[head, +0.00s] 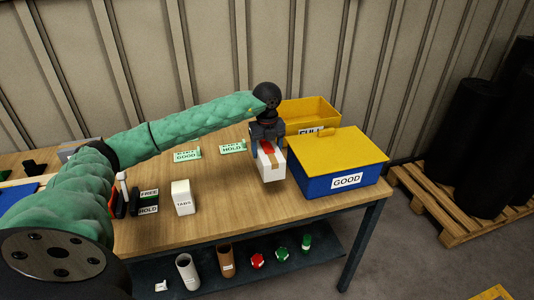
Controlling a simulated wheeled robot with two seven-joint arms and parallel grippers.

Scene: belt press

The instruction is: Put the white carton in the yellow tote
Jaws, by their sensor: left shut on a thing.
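My left gripper (267,143) comes in from the left over the table and points down. It is shut on the white carton (265,170), a box with a brown strip and some red on top. The carton hangs in front of the yellow tote and just left of the blue bin; whether its bottom touches the table is hard to tell. The yellow tote (325,110) stands open at the back of the table, its label partly hidden behind the blue bin's lid. My right gripper is out of view.
A blue bin (312,187) labelled GOOD has a yellow lid (345,152) shut on it. A white TABS box (182,199) stands at the front left. Green-lettered cards (187,155) lie behind. Several small items sit on the lower shelf (320,245).

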